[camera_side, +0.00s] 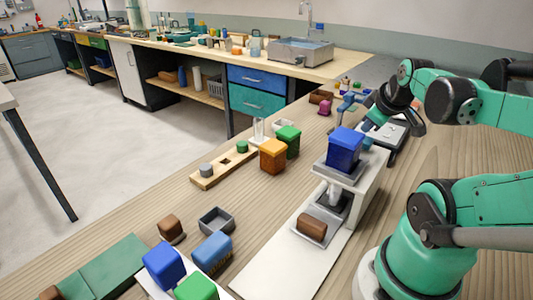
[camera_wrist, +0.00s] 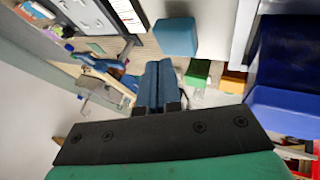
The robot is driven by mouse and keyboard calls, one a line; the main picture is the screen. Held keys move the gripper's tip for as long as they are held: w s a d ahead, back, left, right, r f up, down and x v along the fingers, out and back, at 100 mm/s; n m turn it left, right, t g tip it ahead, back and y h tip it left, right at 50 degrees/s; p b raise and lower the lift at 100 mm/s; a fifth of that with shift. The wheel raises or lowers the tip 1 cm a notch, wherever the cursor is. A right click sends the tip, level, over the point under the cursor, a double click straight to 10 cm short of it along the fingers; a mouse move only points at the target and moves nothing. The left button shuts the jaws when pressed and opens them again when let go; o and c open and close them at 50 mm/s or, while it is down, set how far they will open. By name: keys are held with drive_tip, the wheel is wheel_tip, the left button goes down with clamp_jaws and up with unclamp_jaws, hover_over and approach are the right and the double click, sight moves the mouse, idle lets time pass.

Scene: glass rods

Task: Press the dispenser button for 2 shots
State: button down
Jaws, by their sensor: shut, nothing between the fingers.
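The dispenser (camera_side: 370,185) is a white stand with a grey plate on top and a blue lidded container (camera_side: 345,148) on that plate. Below is a spout over a grey tray holding a brown block (camera_side: 312,228). A teal-blue block (camera_wrist: 176,37), which looks like the button, sits on a white surface in the wrist view. In the side view it is mostly hidden behind the blue container. My gripper (camera_wrist: 160,65) is shut and empty, its blue fingertips apart from the block in the picture. In the side view my gripper (camera_side: 373,121) is just behind and above the dispenser top.
Orange (camera_side: 273,156) and green (camera_side: 287,141) containers stand left of the dispenser, beside a wooden rack (camera_side: 222,166). An empty grey tray (camera_side: 216,221), a blue container (camera_side: 212,252) and other blocks lie at the front. A grey device (camera_side: 395,135) stands behind the dispenser.

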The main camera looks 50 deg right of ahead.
sight(366, 140)
drive_tip(key=shift+r, duration=2.5)
idle(0.8)
wheel_tip(366, 140, up, 4)
drive_tip(key=shift+f, duration=0.1)
idle(0.3)
drive_tip(key=shift+f, duration=0.15)
drive_tip(key=shift+f, duration=4.25)
drive_tip(key=shift+f, duration=0.1)
drive_tip(key=shift+f, duration=0.35)
